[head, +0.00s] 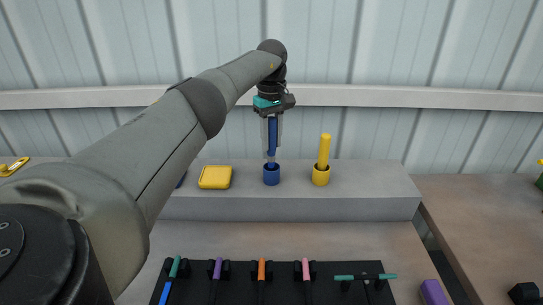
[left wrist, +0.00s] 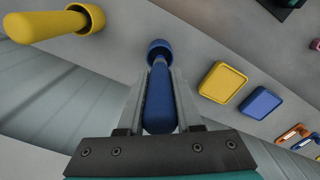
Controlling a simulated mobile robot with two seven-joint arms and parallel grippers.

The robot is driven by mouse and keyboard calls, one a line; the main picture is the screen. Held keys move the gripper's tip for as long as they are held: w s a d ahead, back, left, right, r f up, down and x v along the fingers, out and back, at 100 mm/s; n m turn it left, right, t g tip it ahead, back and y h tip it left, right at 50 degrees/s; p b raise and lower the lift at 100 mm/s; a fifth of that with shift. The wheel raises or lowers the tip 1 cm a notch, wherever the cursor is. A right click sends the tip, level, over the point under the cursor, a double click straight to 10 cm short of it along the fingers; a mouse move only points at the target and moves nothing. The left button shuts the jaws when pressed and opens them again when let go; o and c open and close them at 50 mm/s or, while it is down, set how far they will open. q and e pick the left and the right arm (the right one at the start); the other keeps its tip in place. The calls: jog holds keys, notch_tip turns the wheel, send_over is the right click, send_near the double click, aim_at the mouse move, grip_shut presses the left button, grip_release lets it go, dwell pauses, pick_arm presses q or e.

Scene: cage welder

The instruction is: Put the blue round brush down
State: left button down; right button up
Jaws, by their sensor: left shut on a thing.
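The blue round brush (head: 272,135) hangs upright in my left gripper (head: 271,146), which points straight down and is shut on its handle. The brush handle also shows between the two fingers in the left wrist view (left wrist: 158,105). Directly below is a round blue cup (head: 271,176) on the raised grey ledge, also seen in the left wrist view (left wrist: 159,47). The narrow lower end of the brush lines up with the cup's mouth. I cannot tell how far it reaches inside. My right gripper is not in view.
A yellow brush (head: 324,150) stands in a yellow cup (head: 320,177) just right. A yellow square block (head: 215,177) lies left on the ledge (head: 350,205). A blue square block (left wrist: 260,103) lies beyond it. A black rack (head: 235,292) of tools is in front.

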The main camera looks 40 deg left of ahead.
aim_at(272, 155)
pick_arm(q)
jog(key=shift+f, duration=2.15)
jog(key=shift+f+b, duration=0.1)
jog(key=shift+b, duration=0.2)
jog(key=c, duration=1)
grip_release()
jog(key=shift+f, duration=0.15)
jog(key=shift+c, duration=0.2)
jog(key=o, duration=0.5)
jog(key=shift+c, duration=0.2)
jog(key=shift+r, duration=0.25)
notch_tip(272, 155, up, 12)
jog(key=shift+r+p, duration=0.1)
jog(key=shift+p, duration=0.85)
